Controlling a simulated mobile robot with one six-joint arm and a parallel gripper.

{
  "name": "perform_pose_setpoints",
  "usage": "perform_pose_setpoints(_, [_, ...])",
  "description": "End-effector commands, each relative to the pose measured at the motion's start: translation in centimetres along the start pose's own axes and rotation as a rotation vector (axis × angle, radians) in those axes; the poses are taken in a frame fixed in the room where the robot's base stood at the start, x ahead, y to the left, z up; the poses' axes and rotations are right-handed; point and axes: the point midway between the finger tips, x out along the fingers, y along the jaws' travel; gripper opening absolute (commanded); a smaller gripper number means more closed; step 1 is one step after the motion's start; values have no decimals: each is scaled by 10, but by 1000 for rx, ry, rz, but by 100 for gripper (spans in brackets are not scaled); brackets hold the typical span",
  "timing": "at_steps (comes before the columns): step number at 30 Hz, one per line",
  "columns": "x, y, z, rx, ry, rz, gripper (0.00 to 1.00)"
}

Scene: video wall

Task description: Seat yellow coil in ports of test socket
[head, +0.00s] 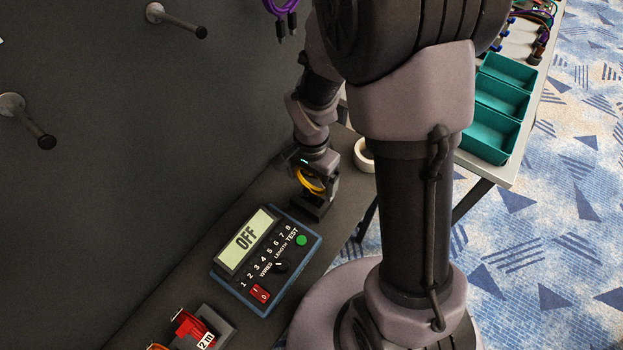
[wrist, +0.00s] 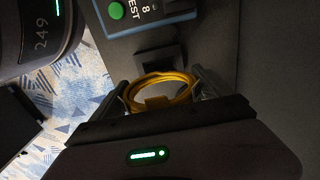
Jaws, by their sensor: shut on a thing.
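The yellow coil (wrist: 160,90) is between the two fingers of my gripper (wrist: 165,88), which is shut on it. In the head view the coil (head: 311,181) shows as a yellow loop inside my gripper (head: 315,190), low over the shelf. A small black block with a square opening, which looks like the test socket (wrist: 158,58), lies just beyond the coil in the wrist view. In the head view the socket (head: 312,208) is partly hidden under my gripper. I cannot tell whether the coil touches the socket.
A blue cable tester (head: 266,262) reading OFF, with a green button and red switch, stands on the dark shelf beside the socket. A white tape roll (head: 364,155) is behind my gripper. A red coil (head: 193,327) sits at the near end. Teal bins (head: 490,128) stand on a table at right.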

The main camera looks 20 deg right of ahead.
Motion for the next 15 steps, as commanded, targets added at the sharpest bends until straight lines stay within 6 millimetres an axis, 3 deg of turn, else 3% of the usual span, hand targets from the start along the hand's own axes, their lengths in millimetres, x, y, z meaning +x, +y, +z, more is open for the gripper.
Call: perform_pose_setpoints(15, [4,0,0,0,0,0,42])
